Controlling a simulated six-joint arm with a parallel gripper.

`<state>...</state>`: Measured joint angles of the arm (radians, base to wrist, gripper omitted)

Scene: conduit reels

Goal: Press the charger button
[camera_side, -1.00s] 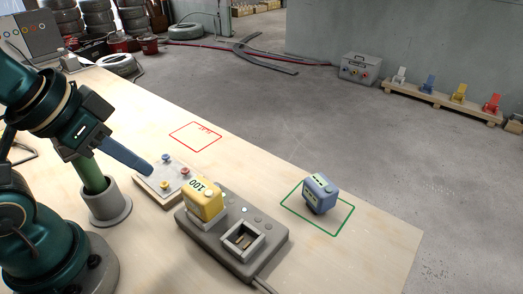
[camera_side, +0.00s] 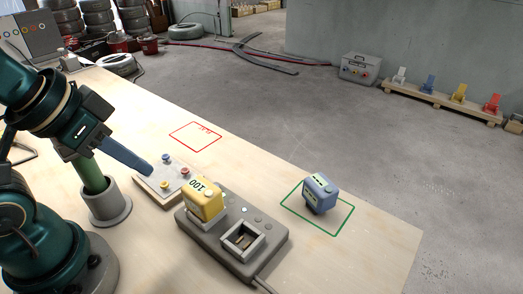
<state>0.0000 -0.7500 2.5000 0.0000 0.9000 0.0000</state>
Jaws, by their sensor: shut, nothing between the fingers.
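The grey charger (camera_side: 275,248) lies on the wooden table with two bays. A yellow battery marked 100 (camera_side: 203,200) sits in its left bay, and the right bay (camera_side: 243,238) is empty. Small round spots, buttons or lights, lie on its top behind the bays; I cannot tell which is which. A light panel (camera_side: 150,187) left of the charger carries a blue, a red and a yellow button (camera_side: 164,186). My gripper (camera_side: 149,169) is shut and empty, its tip over or near the panel's left edge; I cannot tell whether it touches.
A blue battery (camera_side: 319,193) stands inside a green outlined square (camera_side: 337,234) on the right. A red outlined square (camera_side: 196,137) behind the panel is empty. A grey cup (camera_side: 108,208) with a green cylinder stands close to my arm. The table's edge runs along the back and right.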

